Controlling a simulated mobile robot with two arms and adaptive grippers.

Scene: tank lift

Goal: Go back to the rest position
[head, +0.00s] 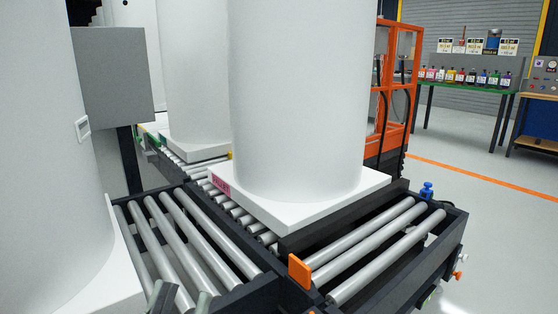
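A large white tank (297,100) stands upright on a white square base (300,215) on the roller conveyor, with a pink label (220,182) on the base's left corner. My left gripper (182,300) just enters at the bottom edge. Its two grey fingertips show apart, with nothing seen between them, in front of the near rollers. The rest of this gripper is cut off by the frame. My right gripper is not in view.
Another white tank (45,150) stands close at the left, and a third (193,70) stands farther back. An orange block (300,271) and a blue knob (427,190) sit on the dark conveyor frame. A green table with bottles (465,85) stands at the back right. The right floor is clear.

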